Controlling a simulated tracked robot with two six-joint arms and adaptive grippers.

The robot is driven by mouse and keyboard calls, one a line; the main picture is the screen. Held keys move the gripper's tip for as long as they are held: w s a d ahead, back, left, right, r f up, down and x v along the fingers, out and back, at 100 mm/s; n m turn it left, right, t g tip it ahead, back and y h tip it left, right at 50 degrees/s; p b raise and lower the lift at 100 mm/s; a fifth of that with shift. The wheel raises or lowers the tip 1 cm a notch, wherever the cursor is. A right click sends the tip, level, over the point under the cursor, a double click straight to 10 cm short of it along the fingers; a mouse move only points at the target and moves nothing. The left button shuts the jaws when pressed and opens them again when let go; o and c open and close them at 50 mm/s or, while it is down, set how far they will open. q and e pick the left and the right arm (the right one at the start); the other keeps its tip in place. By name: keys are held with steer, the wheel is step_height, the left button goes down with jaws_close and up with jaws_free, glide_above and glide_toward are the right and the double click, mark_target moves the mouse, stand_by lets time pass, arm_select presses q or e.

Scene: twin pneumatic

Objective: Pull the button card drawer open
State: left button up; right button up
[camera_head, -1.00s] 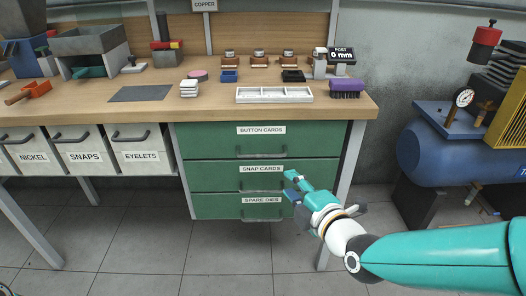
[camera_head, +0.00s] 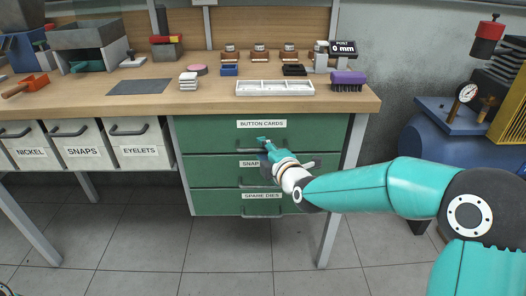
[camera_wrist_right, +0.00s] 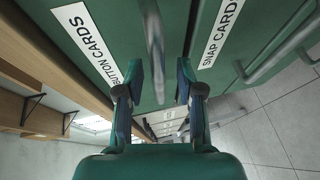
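The button card drawer (camera_head: 212,138) is the top green drawer under the bench, labelled BUTTON CARDS, and it looks closed. My right gripper (camera_head: 262,142) is in front of its handle, which is largely hidden in the head view. In the right wrist view, the two fingers of my right gripper (camera_wrist_right: 158,76) are apart. The metal bar handle (camera_wrist_right: 153,40) of the button card drawer runs into the gap between them, and I cannot tell whether either finger touches it.
Below are the snap cards drawer (camera_head: 208,172), partly hidden by my right gripper, and the spare dies drawer (camera_head: 215,204). The bench top (camera_head: 210,100) overhangs the drawers. A blue compressor (camera_head: 435,150) stands to the right. The floor in front is clear.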

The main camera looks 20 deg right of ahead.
steer(key=shift+w, duration=0.35)
steer(key=shift+f, duration=0.1)
jaws_close()
